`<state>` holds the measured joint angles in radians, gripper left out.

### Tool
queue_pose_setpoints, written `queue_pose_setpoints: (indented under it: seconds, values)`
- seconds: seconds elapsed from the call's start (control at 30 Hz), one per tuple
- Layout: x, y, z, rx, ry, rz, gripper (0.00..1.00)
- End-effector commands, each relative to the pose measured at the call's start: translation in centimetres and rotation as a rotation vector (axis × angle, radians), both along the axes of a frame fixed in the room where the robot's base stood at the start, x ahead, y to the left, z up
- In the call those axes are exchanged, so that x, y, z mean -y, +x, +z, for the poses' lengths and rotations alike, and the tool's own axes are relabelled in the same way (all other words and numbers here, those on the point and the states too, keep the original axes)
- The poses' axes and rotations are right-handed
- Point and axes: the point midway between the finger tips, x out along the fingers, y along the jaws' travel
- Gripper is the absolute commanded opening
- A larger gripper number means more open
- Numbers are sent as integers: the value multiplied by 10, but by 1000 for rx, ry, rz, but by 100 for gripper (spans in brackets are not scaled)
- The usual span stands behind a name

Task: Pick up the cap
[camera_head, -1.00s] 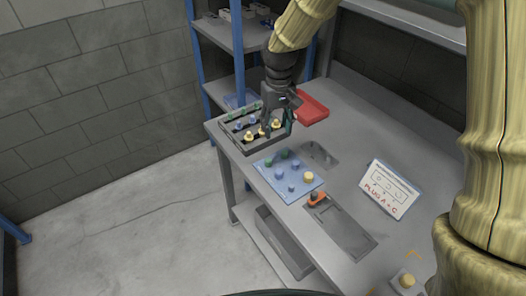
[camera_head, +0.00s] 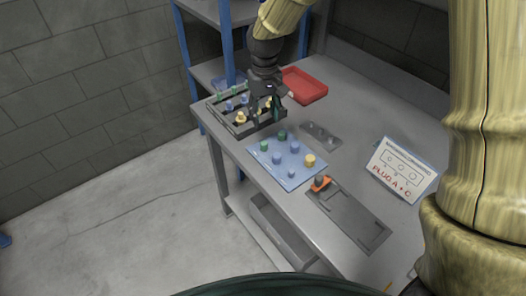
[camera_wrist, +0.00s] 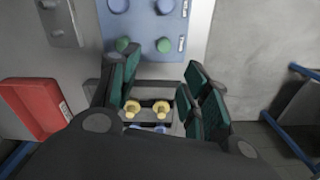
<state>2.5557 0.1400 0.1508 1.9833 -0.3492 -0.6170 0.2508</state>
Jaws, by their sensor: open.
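Several caps in yellow, blue and green stand in a dark rack (camera_head: 218,118) at the table's far left corner. Yellow caps in it show at the front (camera_head: 240,118) and beside my gripper (camera_head: 265,112). My gripper is open over the right part of the rack, pointing down. In the wrist view two yellow caps, one left (camera_wrist: 132,109) and one right (camera_wrist: 161,108), appear between the open fingers (camera_wrist: 160,85), with blue ones partly hidden below them. I cannot tell whether the fingers touch any cap. The arm hides part of the rack.
A blue mat (camera_head: 289,181) with several caps lies in front of the rack. A red tray (camera_head: 303,85) is behind, with a small grey plate (camera_head: 320,135) to the right. A long grey fixture (camera_head: 358,226) with an orange piece (camera_head: 320,183) and a sign (camera_head: 402,170) are nearer.

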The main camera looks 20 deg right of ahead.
Motion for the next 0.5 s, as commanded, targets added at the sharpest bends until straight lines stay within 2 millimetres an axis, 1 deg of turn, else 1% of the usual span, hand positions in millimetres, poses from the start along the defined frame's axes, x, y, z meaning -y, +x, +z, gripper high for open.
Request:
queue_pose_setpoints:
  seconds: [0.03,0.17,0.5]
  values:
    - [0,0,-6,0,0,0,47]
    - [1,-1,-13,-2,0,-1,47]
    - [0,-1,-53,-2,0,-2,47]
